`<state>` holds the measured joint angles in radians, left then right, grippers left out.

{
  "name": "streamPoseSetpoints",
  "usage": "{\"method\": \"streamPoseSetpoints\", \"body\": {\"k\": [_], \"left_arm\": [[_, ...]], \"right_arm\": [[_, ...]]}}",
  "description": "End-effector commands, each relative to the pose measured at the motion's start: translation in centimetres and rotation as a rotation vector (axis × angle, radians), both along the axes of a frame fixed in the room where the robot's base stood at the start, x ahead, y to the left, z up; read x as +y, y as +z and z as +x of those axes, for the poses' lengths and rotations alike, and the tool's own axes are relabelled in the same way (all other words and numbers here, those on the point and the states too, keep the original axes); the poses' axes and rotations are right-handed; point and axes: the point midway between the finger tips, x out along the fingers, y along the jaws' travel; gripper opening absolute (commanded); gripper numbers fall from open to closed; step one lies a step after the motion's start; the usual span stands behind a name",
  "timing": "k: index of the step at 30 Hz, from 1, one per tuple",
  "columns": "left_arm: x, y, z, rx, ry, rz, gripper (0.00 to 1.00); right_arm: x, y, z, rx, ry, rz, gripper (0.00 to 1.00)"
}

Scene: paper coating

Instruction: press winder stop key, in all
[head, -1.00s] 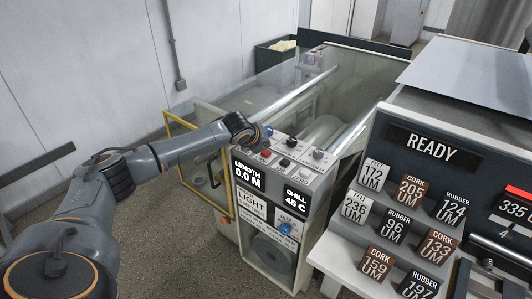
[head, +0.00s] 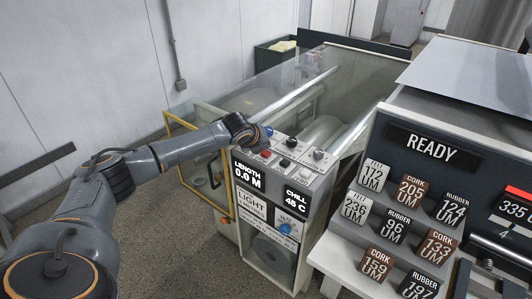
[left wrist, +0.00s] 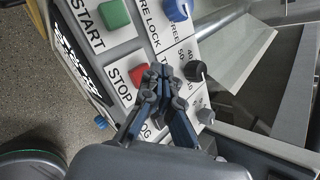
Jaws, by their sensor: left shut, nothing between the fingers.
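The red STOP key (left wrist: 138,75) sits on the winder's sloped white panel, below the green START key (left wrist: 113,14) in the left wrist view. The red key also shows in the head view (head: 266,153). My left gripper (left wrist: 160,72) is shut and empty, with its fingertips over the panel just right of the red key. I cannot tell whether the tips touch the panel. In the head view my left gripper (head: 254,138) hangs over the panel's left part and hides the green key. My right gripper is not in view.
A blue knob (left wrist: 177,10) and a black knob (left wrist: 195,70) stand close to the fingertips. A dark console (head: 400,135) reading READY, with several labelled blocks, stands to the right. A yellow-framed guard (head: 180,122) stands left.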

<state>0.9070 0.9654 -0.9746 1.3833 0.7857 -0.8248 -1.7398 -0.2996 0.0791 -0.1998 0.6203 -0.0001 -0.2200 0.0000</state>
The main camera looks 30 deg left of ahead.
Motion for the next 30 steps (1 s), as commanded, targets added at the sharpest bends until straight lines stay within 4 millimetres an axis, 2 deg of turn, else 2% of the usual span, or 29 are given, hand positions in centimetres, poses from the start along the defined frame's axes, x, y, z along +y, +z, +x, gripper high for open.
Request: {"method": "streamPoseSetpoints", "body": {"k": [30], "left_arm": [[0.0,-1.3,0.0,0.001,0.000,0.000,0.00]], "right_arm": [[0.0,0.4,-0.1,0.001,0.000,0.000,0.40]]}}
